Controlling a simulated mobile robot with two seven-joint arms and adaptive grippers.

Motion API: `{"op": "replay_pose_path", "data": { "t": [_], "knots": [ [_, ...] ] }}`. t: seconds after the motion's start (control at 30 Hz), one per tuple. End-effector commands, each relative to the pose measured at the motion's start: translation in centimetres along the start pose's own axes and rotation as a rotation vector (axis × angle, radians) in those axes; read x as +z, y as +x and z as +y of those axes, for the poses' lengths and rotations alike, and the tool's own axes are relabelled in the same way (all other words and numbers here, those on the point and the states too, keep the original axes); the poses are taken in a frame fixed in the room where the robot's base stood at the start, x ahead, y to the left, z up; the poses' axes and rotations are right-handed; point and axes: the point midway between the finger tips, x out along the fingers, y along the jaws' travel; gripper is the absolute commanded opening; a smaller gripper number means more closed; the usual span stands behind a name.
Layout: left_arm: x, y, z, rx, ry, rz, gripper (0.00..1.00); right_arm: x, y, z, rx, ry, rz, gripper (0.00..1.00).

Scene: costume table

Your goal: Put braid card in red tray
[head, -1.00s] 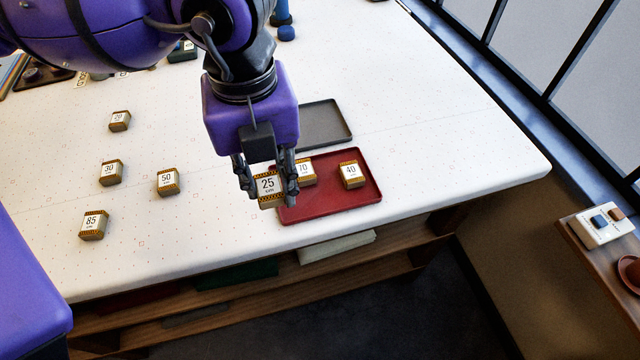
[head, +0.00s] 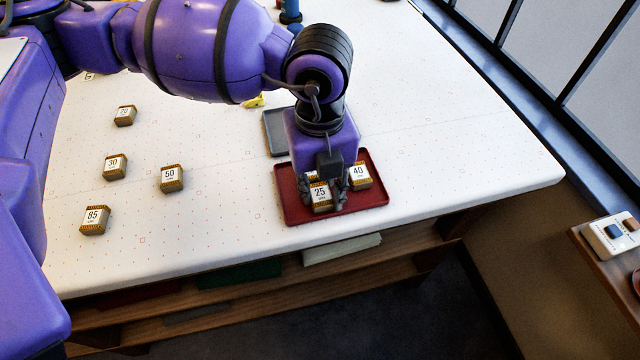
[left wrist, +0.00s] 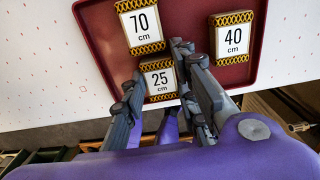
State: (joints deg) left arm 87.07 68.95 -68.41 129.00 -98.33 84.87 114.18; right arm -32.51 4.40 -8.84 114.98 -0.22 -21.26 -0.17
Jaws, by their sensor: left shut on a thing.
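The red tray (head: 377,196) lies near the front edge of the white table. My left gripper (head: 325,200) is over the tray, shut on the braid card marked 25 cm (head: 320,199). In the left wrist view the 25 card (left wrist: 158,80) sits between the two fingers (left wrist: 160,92). The card marked 70 cm (left wrist: 143,24) and the card marked 40 cm (head: 360,174) lie in the tray. In the head view the 70 card is mostly hidden behind my gripper. I cannot tell whether the 25 card touches the tray floor.
Cards marked 85 (head: 95,220), 30 (head: 115,166), 50 (head: 172,178) and another card (head: 125,115) stand on the table at left. A grey tray (head: 275,134) lies behind the red tray, partly hidden by my arm. The table right of the trays is clear.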

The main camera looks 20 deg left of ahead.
Motion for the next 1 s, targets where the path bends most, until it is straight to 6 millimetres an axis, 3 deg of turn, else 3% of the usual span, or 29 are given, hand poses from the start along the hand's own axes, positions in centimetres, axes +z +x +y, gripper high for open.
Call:
{"op": "replay_pose_path", "data": {
  "t": [0.3,0.33,0.47,0.77,1.0],
  "knots": [
    [0.0,0.4,0.0,0.000,0.000,0.000,0.10,0.1,0.2,-0.1,-0.001,-0.001,0.000,0.40],
    [0.0,0.4,0.0,0.000,0.000,0.000,0.29,0.0,0.2,-0.1,-0.001,-0.001,0.001,0.40],
    [0.0,0.3,0.0,0.000,0.000,-0.001,0.46,-0.3,0.3,-0.1,-0.002,-0.002,0.007,0.40],
    [0.0,0.2,0.0,-0.001,0.000,-0.001,0.46,-0.5,0.3,-0.1,-0.002,-0.002,0.009,0.40],
    [0.1,-2.5,-0.1,-0.004,0.000,-0.002,0.46,-0.7,0.1,-0.1,-0.001,0.000,0.012,0.40]
  ]
}}
